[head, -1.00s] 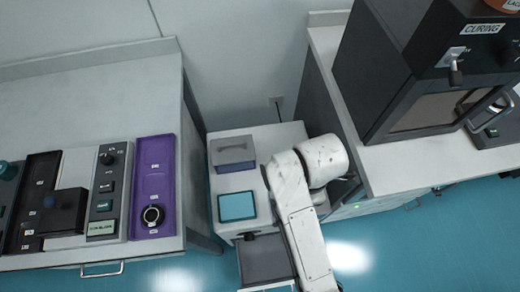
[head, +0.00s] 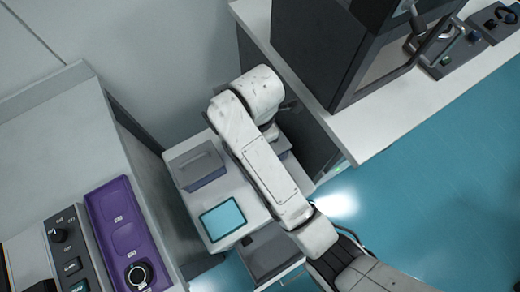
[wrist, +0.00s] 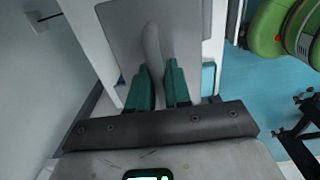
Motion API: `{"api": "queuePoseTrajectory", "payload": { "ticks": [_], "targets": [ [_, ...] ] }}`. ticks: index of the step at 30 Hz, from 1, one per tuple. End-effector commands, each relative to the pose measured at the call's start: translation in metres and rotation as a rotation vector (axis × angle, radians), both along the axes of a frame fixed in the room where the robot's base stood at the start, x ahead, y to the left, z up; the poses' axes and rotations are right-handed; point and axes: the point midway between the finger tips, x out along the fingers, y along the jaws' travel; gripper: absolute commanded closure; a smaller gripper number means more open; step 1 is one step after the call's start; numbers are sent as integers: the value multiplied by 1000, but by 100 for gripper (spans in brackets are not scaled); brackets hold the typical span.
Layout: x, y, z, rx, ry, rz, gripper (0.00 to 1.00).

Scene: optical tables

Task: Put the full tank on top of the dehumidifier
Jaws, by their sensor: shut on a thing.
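The white dehumidifier (head: 240,190) stands in the gap between two tables, with a light-blue panel (head: 222,219) on its top. My gripper (wrist: 160,92) has green fingers shut on the pale upright handle (wrist: 153,45) of a grey flat-topped thing (wrist: 115,30), which looks like the tank. In the head view a small grey part (head: 281,146) of it shows behind my arm, over the right side of the dehumidifier. I cannot tell whether it rests on the top or hangs just above. My gripper is hidden in the head view.
A grey box (head: 196,166) sits on the dehumidifier's left rear top. A grey drawer-like bay (head: 268,253) sticks out at its front. A dark oven (head: 325,55) stands on the right table. Blue floor is open at right.

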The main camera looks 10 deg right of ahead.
Motion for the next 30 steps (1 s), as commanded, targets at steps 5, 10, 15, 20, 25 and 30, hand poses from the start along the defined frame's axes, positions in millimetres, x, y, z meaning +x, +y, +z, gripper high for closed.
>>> {"api": "queuePoseTrajectory", "payload": {
  "ticks": [5, 10, 15, 20, 25, 30],
  "targets": [
    [33, 4, -11, 0, -3, -2, 100],
    [54, 6, -30, 0, -1, -2, 100],
    [72, 8, -51, 1, -3, -1, 100],
    [84, 9, -65, 1, -4, -1, 100],
    [90, 9, -71, 1, -5, 0, 100],
    [94, 10, -81, 0, -2, 0, 100]
  ]
}}
